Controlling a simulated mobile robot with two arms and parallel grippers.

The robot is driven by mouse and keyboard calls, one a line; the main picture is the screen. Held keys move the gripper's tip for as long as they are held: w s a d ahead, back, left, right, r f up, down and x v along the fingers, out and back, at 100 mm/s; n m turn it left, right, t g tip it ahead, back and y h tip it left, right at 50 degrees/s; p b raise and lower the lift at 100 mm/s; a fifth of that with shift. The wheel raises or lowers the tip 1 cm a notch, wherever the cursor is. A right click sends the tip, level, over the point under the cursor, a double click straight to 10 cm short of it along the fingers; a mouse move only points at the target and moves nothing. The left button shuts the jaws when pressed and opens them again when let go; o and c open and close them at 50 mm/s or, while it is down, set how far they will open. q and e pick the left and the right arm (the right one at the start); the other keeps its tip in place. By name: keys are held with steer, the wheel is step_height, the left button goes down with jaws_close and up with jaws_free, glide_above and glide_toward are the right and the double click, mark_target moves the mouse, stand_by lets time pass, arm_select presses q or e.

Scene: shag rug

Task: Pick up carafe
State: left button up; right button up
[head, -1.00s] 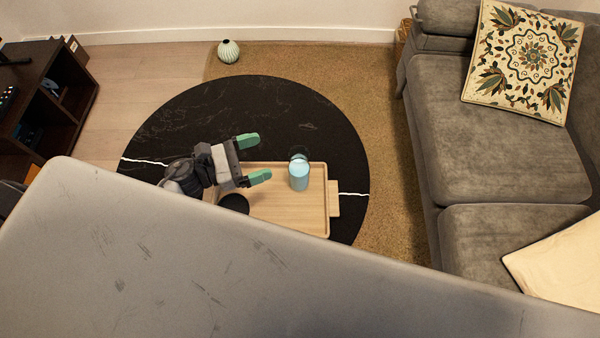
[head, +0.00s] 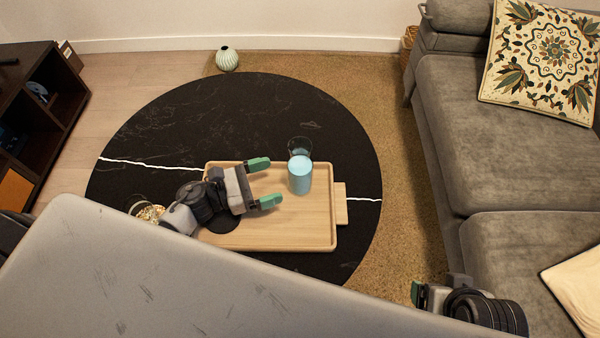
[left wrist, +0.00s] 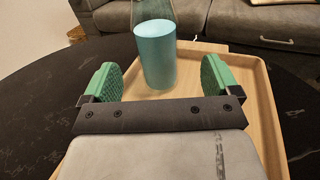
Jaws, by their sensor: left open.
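A light-blue cylinder with clear glass at its top or just behind it, apparently the carafe (head: 300,178), stands upright on the right part of the wooden tray (head: 318,225). I cannot tell whether glass and cylinder are one piece. My left gripper (head: 263,182) is open and empty over the tray, its green fingers pointing at the carafe from the left. In the left wrist view the carafe (left wrist: 156,58) stands ahead, between the lines of the two fingers and just beyond their tips. My right gripper (head: 417,294) shows partly at the lower right, far from the carafe.
The tray lies on a round black table (head: 250,110) with a white vein. A glass bowl of golden bits (head: 150,212) is at its left, partly hidden. A grey sofa (head: 480,150) stands at right, a dark shelf (head: 50,100) at left, a ribbed vase (head: 227,59) behind.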

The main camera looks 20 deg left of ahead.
mark_target(302, 168)
arm_select(q)
steer(key=x, duration=0.8)
steer(key=shift+w+d, duration=0.1)
steer(key=shift+w, duration=0.3)
steer(key=c, duration=1.3)
